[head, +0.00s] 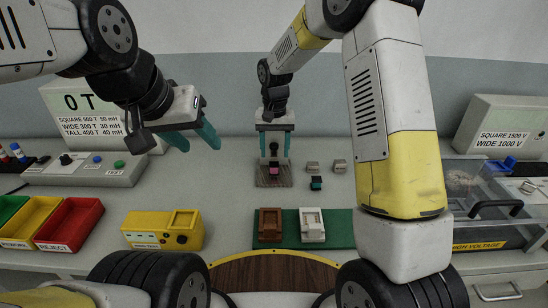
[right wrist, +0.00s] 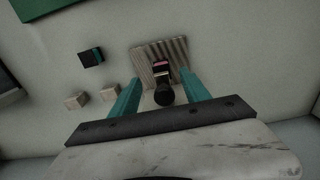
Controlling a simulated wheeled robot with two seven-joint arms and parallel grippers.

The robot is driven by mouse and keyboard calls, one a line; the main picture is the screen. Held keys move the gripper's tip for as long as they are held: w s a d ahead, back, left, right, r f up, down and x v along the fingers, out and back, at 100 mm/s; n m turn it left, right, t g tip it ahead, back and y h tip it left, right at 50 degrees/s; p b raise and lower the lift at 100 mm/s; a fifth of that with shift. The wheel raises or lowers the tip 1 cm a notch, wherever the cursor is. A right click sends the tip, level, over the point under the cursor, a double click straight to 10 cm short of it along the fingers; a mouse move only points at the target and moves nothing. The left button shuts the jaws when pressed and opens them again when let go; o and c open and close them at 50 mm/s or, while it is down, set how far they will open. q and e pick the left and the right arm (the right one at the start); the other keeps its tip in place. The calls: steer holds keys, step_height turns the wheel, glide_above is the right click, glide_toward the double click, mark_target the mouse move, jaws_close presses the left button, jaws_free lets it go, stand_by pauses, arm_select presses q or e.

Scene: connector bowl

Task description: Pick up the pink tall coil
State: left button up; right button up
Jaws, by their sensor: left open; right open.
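A small dark piece with a pink band (head: 274,165) sits on a brown ridged pad (head: 262,182). The pink band also shows in the right wrist view (right wrist: 161,65), on the ridged pad (right wrist: 146,54). My right gripper (head: 275,152) is open above the pad, its teal fingers spread to either side. A dark round knob (right wrist: 164,95) shows between these fingers; I cannot tell whether it is part of the pink piece. My left gripper (head: 198,140) is open and empty, raised at the left, well away from the pad.
Two beige blocks (head: 312,167) (head: 340,167) and a dark teal-banded block (head: 316,183) lie right of the pad. In front are a green mat (head: 342,229) with a brown holder (head: 270,225) and a white holder (head: 312,225), a yellow box (head: 163,230) and a red bin (head: 70,222).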

mark_target(274, 159)
step_height(274, 159, down, 7)
steer(key=shift+a+r, duration=0.15)
jaws_close()
stand_by(0.4)
